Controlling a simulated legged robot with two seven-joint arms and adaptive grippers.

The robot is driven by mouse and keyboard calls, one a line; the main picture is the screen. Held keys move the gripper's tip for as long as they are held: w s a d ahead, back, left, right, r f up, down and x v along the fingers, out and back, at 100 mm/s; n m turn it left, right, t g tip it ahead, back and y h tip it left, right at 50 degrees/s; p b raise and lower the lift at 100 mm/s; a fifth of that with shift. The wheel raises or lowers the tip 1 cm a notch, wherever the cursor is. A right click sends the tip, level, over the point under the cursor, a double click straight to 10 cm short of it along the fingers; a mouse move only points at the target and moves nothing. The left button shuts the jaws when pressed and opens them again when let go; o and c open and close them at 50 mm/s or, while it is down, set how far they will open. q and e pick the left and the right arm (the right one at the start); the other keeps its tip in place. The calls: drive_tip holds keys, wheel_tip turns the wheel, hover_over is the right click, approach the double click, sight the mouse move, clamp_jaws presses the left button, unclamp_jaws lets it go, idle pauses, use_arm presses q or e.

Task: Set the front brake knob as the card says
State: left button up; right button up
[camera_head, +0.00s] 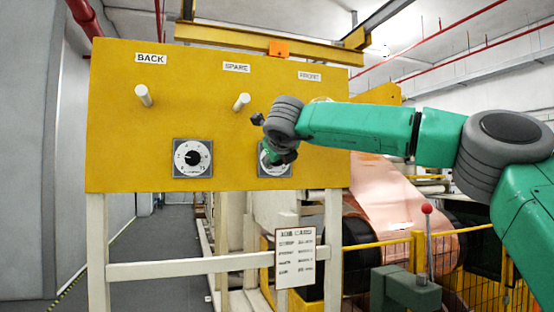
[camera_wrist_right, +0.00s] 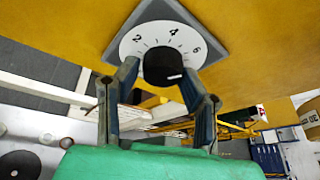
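A yellow panel (camera_head: 130,110) carries two white dials on grey square plates. The left dial (camera_head: 205,169) shows fully, with a black knob. The right dial (camera_head: 283,171) is mostly hidden behind my right gripper (camera_head: 277,152). In the wrist view, my right gripper (camera_wrist_right: 160,76) has one finger on each side of a black knob (camera_wrist_right: 163,65), seemingly touching it. The dial face (camera_wrist_right: 133,43) shows 2, 4 and 6; a faint pale mark is on the knob's lower edge. The card (camera_head: 296,258) hangs below the panel; its lines are too small to read. My left gripper is out of view.
Pale pegs stick out under the BACK (camera_head: 150,58) and SPARE (camera_head: 236,67) labels; the third label is blurred. A red-topped lever (camera_head: 427,222) and yellow railing stand at lower right, before copper foil (camera_head: 385,200). White frame legs support the panel.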

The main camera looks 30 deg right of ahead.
drive_tip(key=shift+o, duration=0.6)
drive_tip(key=shift+w+f, duration=0.1)
drive_tip(key=shift+f, duration=0.1)
drive_tip(key=shift+w+d+r, duration=0.1)
drive_tip(key=v, duration=1.1)
drive_tip(key=shift+s, duration=0.25)
drive_tip(key=shift+r, duration=0.1)
